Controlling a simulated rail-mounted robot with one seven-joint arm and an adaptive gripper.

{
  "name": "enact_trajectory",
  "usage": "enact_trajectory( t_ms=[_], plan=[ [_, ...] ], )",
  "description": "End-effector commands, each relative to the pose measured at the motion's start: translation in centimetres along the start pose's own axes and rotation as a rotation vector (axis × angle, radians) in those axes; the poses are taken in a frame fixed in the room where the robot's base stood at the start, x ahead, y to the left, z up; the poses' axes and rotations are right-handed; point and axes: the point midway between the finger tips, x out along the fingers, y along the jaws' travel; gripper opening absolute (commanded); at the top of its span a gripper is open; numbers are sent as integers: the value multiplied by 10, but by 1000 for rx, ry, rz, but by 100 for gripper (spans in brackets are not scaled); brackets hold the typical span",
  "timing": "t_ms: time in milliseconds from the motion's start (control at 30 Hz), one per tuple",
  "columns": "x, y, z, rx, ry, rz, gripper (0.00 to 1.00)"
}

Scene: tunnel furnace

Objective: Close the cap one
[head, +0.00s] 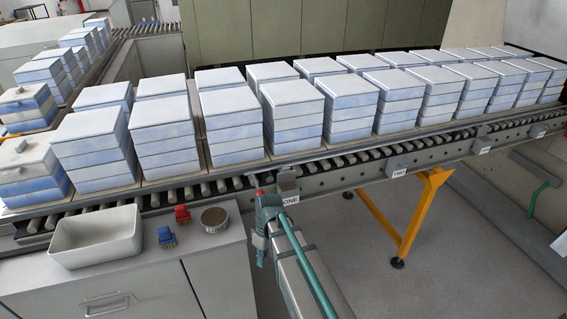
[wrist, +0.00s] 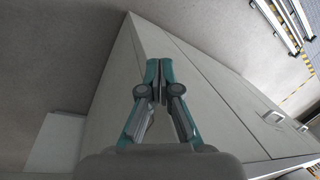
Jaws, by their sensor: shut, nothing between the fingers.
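The small grey box of cap one (head: 288,187) sits on the side rail of the roller conveyor, above the white ONE label (head: 290,200). It is small and dark on top, and I cannot tell how its cap stands. My gripper (wrist: 161,68) is shut and empty in the wrist view, with its teal fingers together in front of a pale grey cabinet. In the head view my arm's teal end is just left of and in front of the box. The fingertips are hard to make out there, and no contact with the cap shows.
Similar boxes sit further right along the rail, including one labelled TWO (head: 397,164). Stacks of white-blue blocks fill the conveyor (head: 350,160). A cabinet (head: 215,265) at left carries a white tray (head: 97,236), small red and blue items and a round tin (head: 215,219).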

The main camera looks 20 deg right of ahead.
Motion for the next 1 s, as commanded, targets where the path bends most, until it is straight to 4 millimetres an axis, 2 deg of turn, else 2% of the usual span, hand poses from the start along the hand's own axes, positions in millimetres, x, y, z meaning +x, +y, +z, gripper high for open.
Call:
enact_trajectory(
  t_ms=[33,100,300,700,767,1000],
  plan=[
    [-20,2,-10,-28,22,7,0],
    [-45,2,-21,-74,45,12,0],
    [-109,-3,-43,-217,83,30,0],
    [-191,-12,-63,-375,128,65,0],
    [-203,-6,-68,-357,139,79,0],
    [-252,62,-88,-55,224,184,0]
  ],
)
